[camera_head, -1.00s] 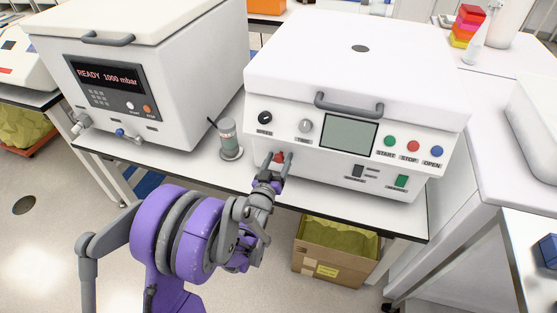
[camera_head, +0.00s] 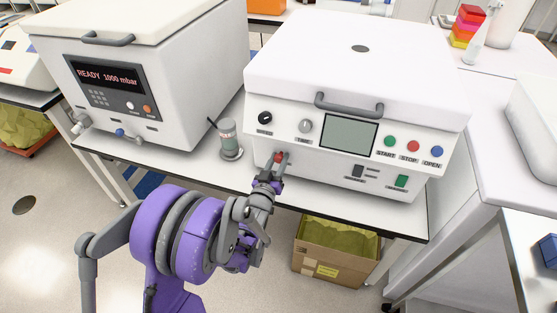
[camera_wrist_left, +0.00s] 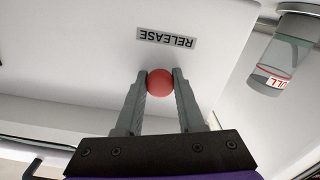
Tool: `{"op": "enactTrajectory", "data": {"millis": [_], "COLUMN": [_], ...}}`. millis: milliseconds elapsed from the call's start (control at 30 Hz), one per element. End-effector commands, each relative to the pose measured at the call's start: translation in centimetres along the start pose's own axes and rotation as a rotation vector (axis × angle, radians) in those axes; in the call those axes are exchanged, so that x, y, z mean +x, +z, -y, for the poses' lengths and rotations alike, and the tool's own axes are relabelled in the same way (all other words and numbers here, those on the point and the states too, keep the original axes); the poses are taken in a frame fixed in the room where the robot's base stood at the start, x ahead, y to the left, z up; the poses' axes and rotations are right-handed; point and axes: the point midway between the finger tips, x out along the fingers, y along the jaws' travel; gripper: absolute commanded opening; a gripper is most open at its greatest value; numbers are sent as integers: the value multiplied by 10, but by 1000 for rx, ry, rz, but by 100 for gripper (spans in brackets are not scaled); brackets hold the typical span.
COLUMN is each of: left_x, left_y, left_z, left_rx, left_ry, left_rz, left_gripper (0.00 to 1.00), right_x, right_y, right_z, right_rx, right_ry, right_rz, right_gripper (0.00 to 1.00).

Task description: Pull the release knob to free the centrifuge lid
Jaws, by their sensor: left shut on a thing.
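The centrifuge (camera_head: 350,85) is a white box with its lid down and a grey handle at the lid's front. The red release knob (camera_head: 279,157) is at the lower left of its front. In the left wrist view the round red knob (camera_wrist_left: 161,83) sits between my fingertips, below the RELEASE label (camera_wrist_left: 166,38). My left gripper (camera_head: 275,163) is shut on the knob, and it also shows in the left wrist view (camera_wrist_left: 160,85). The knob's stem is hidden. My right gripper is not in view.
A small labelled jar (camera_head: 229,139) stands left of the knob, close to my gripper. A white vacuum unit reading READY (camera_head: 150,75) stands further left. A cardboard box (camera_head: 333,252) sits on the floor under the bench. The bench's front edge runs just below my gripper.

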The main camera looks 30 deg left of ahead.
Motion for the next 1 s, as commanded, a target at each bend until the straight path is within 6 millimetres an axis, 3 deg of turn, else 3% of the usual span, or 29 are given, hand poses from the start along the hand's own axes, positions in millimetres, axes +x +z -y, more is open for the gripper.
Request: {"op": "enactTrajectory", "data": {"millis": [667,867,1000], "left_x": [0,-19,-20], "left_y": [0,0,0], "left_z": [0,0,0], "left_rx": [0,0,0], "left_ry": [0,0,0], "left_rz": [0,0,0], "left_gripper": [0,0,0], "right_x": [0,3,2], "right_y": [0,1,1], "right_z": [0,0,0], "right_rx": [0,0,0], "right_ry": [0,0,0], "right_rz": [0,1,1], "right_gripper": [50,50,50]}}
